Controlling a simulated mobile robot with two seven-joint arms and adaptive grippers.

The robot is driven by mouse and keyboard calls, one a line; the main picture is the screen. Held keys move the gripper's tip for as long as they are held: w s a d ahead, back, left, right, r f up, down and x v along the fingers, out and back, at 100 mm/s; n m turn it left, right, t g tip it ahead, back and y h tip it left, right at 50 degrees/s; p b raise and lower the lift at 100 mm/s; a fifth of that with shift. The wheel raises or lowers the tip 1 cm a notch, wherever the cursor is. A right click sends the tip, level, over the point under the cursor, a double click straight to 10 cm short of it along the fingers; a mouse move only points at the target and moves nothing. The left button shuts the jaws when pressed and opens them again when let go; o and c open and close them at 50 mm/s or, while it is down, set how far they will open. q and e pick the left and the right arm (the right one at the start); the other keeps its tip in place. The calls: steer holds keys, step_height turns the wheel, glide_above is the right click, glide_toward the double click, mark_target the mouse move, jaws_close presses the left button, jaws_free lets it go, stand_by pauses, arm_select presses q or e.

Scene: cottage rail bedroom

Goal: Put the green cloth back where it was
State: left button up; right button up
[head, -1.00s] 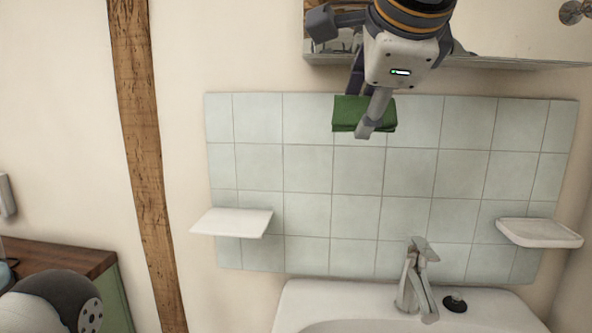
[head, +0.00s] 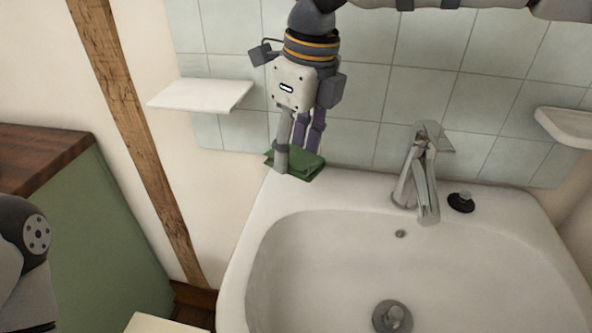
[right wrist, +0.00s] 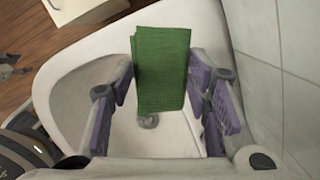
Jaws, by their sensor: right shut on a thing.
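The folded green cloth (head: 308,166) is in my right gripper (head: 295,158), over the back left corner of the washbasin (head: 262,212). I cannot tell whether the cloth touches the rim there. In the right wrist view the cloth (right wrist: 161,68) lies between the purple-padded fingers of my right gripper (right wrist: 164,85), which is shut on it. My left gripper is not in view.
A white shelf (head: 202,93) juts from the wall above and left of the cloth. The tap (head: 420,175) and a black stopper (head: 461,202) stand on the basin's back ledge. A soap dish (head: 566,128) is at right. A green cabinet (head: 95,235) stands left.

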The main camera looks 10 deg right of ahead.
mark_target(296, 185)
steer(key=w+f, duration=0.1)
steer(key=f, duration=0.1)
steer(key=w+d+f, duration=0.1)
steer(key=shift+w+f, duration=0.35)
steer(key=shift+f, duration=0.05)
steer(key=f, duration=0.3)
steer(key=shift+w+d+f+b, duration=0.2)
steer(key=shift+w+f+b, duration=0.1)
steer(key=shift+b, duration=0.05)
steer(key=o, duration=1)
steer(key=r, duration=0.4)
steer(key=d+r, duration=0.1)
steer(key=r, duration=0.3)
steer(key=s+r+p, duration=0.1)
steer(key=r, duration=0.3)
steer(key=shift+s+d, duration=0.1)
steer(key=shift+d, duration=0.05)
